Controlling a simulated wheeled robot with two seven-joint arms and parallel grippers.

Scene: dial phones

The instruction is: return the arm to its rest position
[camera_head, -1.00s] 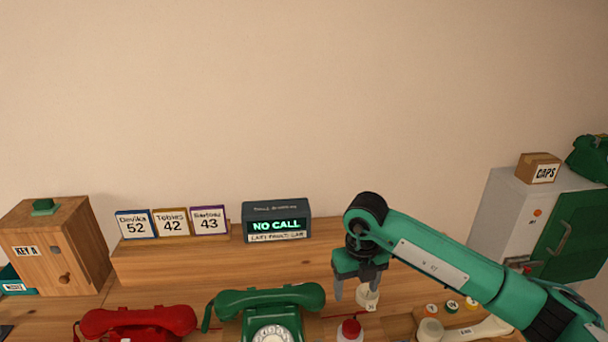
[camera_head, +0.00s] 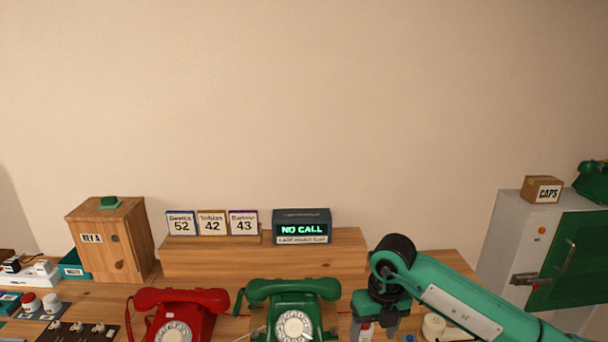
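My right arm comes in from the right. Its gripper (camera_head: 375,328) points down near the front of the desk, right of the green phone (camera_head: 293,290). Its two fingers are apart. A red-capped bottle (camera_head: 366,331) shows partly between and behind them; I cannot tell whether they touch it, but it appears to stand where it stood. The fingertips are near the bottom edge of the picture. My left gripper is not in view.
A red phone (camera_head: 181,305) stands left of the green one. A wooden shelf (camera_head: 210,262) holds number cards and a "NO CALL" display (camera_head: 301,226). A key cabinet (camera_head: 108,240) is at left, a grey cabinet with a green door (camera_head: 520,240) at right. Open air lies above the desk.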

